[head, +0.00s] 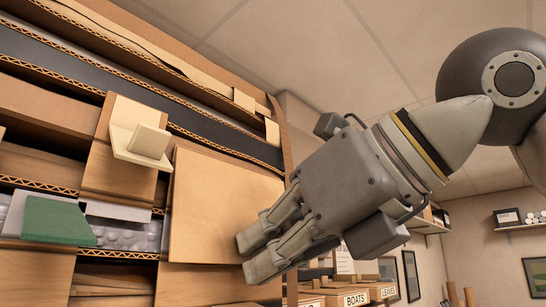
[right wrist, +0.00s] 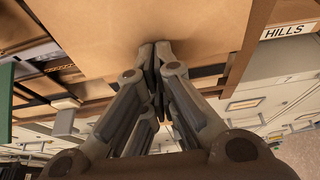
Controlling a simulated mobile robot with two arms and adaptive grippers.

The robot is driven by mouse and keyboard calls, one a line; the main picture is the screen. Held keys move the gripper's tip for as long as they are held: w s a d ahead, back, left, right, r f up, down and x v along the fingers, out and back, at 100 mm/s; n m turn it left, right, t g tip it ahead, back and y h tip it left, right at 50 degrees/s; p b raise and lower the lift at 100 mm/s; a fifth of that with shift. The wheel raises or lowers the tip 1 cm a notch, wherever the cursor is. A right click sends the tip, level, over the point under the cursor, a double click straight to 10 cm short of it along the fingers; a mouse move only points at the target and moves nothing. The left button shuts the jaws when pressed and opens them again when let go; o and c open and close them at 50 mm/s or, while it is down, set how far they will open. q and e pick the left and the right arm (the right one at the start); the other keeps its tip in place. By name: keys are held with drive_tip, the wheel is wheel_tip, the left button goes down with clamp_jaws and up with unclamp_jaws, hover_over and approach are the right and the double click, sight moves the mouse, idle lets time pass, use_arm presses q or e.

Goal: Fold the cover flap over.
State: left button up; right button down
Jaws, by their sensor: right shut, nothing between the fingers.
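A flat tan cardboard panel, which looks like the cover flap (head: 225,205), stands out at the right side of the cardboard cabinet (head: 60,160). My right gripper (head: 250,258) is shut and empty, with its fingertips in front of the panel's lower right part. In the right wrist view the shut fingertips (right wrist: 155,50) lie over the broad tan cardboard face (right wrist: 130,18); I cannot tell whether they touch it. What lies behind the panel is hidden. My left gripper is not in view.
A cream bracket-like piece (head: 140,135) and a green block (head: 57,218) sit on the cabinet front, left of the panel. Labelled boxes, one reading BOATS (head: 345,298), stand behind at the lower right. In the right wrist view a HILLS label (right wrist: 290,30) and pale drawers (right wrist: 275,95) show.

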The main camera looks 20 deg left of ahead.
idle(0.4)
drive_tip(key=shift+w+a, duration=0.2)
drive_tip(key=shift+a, duration=0.3)
drive_tip(key=r+p, duration=0.1)
drive_tip(key=r, duration=0.1)
drive_tip(key=d+r+p, duration=0.1)
drive_tip(key=r+p, duration=0.1)
drive_tip(key=d+r+p, duration=0.1)
drive_tip(key=r+p, duration=0.1)
drive_tip(key=shift+s+r, duration=0.1)
drive_tip(key=shift+s, duration=0.3)
drive_tip(key=shift+d, duration=0.1)
drive_tip(key=v, duration=1.1)
drive_tip(key=shift+s+d, duration=0.15)
drive_tip(key=shift+d, duration=0.25)
